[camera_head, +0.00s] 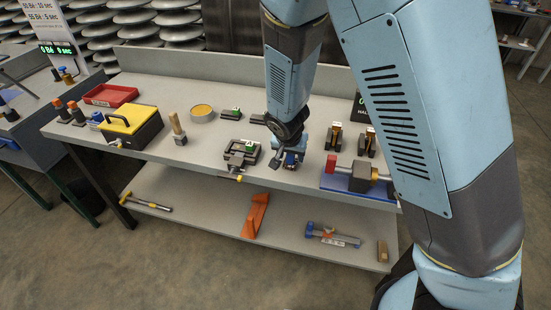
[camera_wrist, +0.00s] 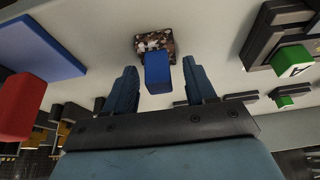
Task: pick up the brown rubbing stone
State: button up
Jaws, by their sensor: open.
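A block with a speckled brown base (camera_wrist: 150,41) and a blue upper part (camera_wrist: 157,74) is on the grey bench top in the wrist view; I take it for the rubbing stone. My gripper (camera_wrist: 160,66) is open, with one finger on each side of the blue part and a visible gap to both. In the head view my gripper (camera_head: 284,157) is low over the bench's front half, and the block (camera_head: 291,160) is partly hidden by it.
A black fixture with a green block (camera_head: 249,148) stands close left of my gripper. Two dark holders (camera_head: 335,139) stand behind. A yellow-topped box (camera_head: 130,122) is farther left. A brown block (camera_head: 382,251) lies on the lower shelf.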

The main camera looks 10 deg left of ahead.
jog(key=c, duration=1)
jog(key=shift+r, duration=0.5)
notch_tip(320, 180, up, 2)
jog(key=shift+r, duration=0.25)
jog(key=s+d+r, duration=0.2)
jog(key=s+r, duration=0.1)
jog(key=s, duration=0.1)
jog(key=s+d+r, duration=0.3)
jog(key=s, duration=0.1)
jog(key=s+d+r, duration=0.2)
jog(key=s+r, duration=0.1)
jog(key=s, duration=0.1)
jog(key=shift+d+r, duration=0.2)
jog(key=shift+r, duration=0.1)
